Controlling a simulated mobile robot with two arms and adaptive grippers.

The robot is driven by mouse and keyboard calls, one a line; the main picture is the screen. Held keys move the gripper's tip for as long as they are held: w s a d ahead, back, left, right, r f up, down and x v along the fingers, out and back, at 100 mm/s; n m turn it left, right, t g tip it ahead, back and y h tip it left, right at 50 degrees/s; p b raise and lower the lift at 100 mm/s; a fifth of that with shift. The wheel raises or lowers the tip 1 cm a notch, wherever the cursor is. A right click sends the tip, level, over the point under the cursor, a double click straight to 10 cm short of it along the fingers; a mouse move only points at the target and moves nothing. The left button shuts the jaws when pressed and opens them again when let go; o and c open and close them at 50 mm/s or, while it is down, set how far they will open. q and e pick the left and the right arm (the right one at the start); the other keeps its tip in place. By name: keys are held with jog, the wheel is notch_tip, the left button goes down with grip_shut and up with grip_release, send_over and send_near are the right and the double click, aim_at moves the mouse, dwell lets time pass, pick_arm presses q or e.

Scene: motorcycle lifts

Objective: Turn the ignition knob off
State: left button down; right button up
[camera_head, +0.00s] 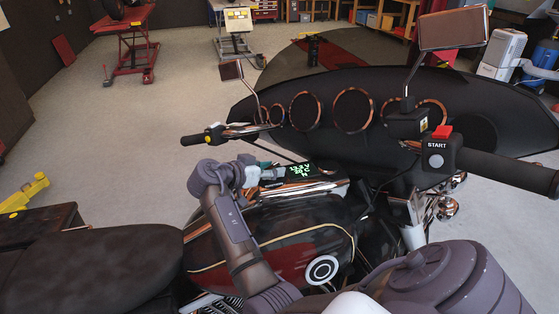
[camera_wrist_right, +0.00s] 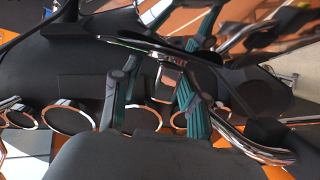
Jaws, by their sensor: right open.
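The motorcycle (camera_head: 300,230) fills the middle of the head view. I cannot make out the knob clearly in the head view. My left gripper is not in view.
The handlebar control with a red switch and START label (camera_head: 438,148) is at the right. Round gauges (camera_head: 352,110) line the black fairing (camera_head: 470,100). A mirror (camera_head: 452,28) rises at upper right. Open floor (camera_head: 120,130) lies to the left; a red lift (camera_head: 127,45) stands behind.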

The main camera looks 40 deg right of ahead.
jog(key=shift+a, duration=0.15)
jog(key=shift+c, duration=0.5)
grip_shut()
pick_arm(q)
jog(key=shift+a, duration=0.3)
